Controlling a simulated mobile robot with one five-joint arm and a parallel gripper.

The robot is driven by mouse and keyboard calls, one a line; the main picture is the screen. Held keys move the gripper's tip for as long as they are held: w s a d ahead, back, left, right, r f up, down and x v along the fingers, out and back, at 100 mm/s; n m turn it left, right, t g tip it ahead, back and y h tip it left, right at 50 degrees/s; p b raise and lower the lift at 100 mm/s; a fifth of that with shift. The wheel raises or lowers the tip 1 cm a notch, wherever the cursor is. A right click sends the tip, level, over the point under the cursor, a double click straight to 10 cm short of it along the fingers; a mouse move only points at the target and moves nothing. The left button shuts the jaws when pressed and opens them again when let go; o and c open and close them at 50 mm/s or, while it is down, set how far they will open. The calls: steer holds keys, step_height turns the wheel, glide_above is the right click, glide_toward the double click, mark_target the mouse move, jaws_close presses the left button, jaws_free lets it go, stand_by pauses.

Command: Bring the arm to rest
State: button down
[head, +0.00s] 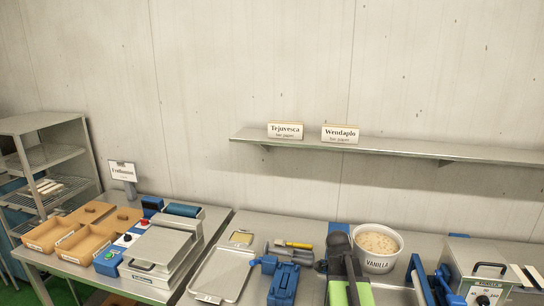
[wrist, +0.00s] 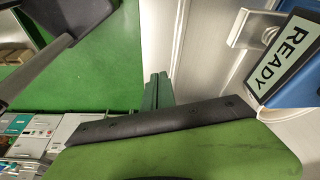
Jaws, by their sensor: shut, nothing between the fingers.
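My gripper (wrist: 157,90) shows in the wrist view. Its dark green fingers are together with nothing between them, above the black bar and green body of the hand. The fingers hang over open space, with the green floor (wrist: 110,75) behind them and a pale metal edge beside them to the right. In the head view, my green and black arm rises at the bottom, right of the middle, in front of the table; the fingertips cannot be made out there.
A vanilla tub (head: 378,246) stands close right of my arm. A blue device (head: 284,284) and a metal tray (head: 222,275) lie to the left. A shelf (head: 390,149) runs along the wall. A READY sign (wrist: 288,53) is near the gripper in the wrist view.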

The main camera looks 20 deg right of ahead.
steer(key=w+a+f+n+y+b, duration=0.1)
steer(key=a+f+n+b, duration=0.1)
steer(key=a+n, duration=0.5)
steer(key=w+a+f+n+t+y+b, duration=0.1)
steer(key=a+f+n, duration=0.3)
steer(key=a, duration=0.9)
steer(key=w+a+f+n+y+b, duration=0.1)
steer(key=a+f+n+b, duration=0.2)
steer(key=a+n, duration=0.7)
steer(key=shift+a+f, duration=0.25)
steer(key=shift+a, duration=0.25)
steer(key=shift+w, duration=0.1)
